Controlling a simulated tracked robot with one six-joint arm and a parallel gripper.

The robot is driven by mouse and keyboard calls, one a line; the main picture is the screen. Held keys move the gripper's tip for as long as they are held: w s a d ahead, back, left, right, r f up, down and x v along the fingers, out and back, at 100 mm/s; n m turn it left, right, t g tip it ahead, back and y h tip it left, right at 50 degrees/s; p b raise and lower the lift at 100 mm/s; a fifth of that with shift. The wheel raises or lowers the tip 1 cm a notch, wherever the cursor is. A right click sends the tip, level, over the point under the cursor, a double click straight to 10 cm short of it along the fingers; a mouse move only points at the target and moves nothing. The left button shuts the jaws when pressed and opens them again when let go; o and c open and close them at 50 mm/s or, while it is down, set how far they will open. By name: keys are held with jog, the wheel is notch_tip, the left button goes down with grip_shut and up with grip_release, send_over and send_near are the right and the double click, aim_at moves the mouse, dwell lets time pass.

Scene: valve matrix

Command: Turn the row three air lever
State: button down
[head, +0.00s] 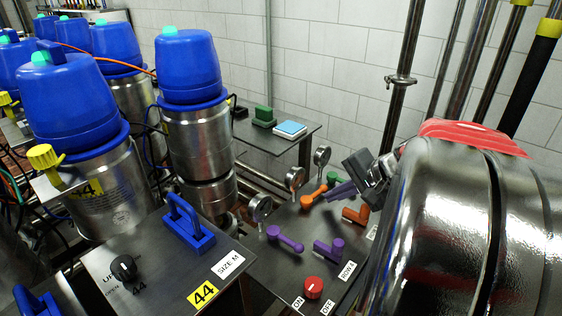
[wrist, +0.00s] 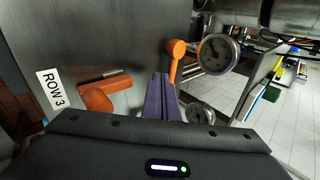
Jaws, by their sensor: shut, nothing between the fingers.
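Row three has two orange handles. The orange ball-ended lever (head: 313,196) lies beside a gauge in the head view; it also shows at the top middle of the wrist view (wrist: 176,58). The other orange handle (head: 355,215) is by the ROW 3 label (wrist: 53,88); in the wrist view (wrist: 97,98) it is left of my fingers. Which one is the air lever is not marked in view. My gripper (head: 335,190) is shut and empty, its purple fingertips (wrist: 161,78) just beside the ball-ended lever. I cannot tell if they touch it.
Purple handles (head: 286,239) (head: 328,250) and a red knob (head: 313,287) are nearer on the grey panel. Gauges (head: 295,177) line its left edge. A large shiny metal vessel (head: 440,230) stands close on the right. Blue-topped canisters (head: 187,65) stand left.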

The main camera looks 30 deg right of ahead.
aim_at(320, 192)
jog(key=shift+w+a+f, duration=0.15)
jog(key=shift+w+a, duration=0.05)
jog(key=shift+w, duration=0.7)
jog(key=shift+w+f+n+y, duration=0.1)
jog(key=shift+w+n+y, duration=0.25)
jog(key=shift+w, duration=0.3)
jog(key=shift+s+d, duration=0.3)
jog(key=shift+s, duration=0.25)
jog(key=s, duration=0.1)
jog(key=s+d+r, duration=0.1)
jog(key=shift+s, duration=0.35)
jog(key=v, duration=1)
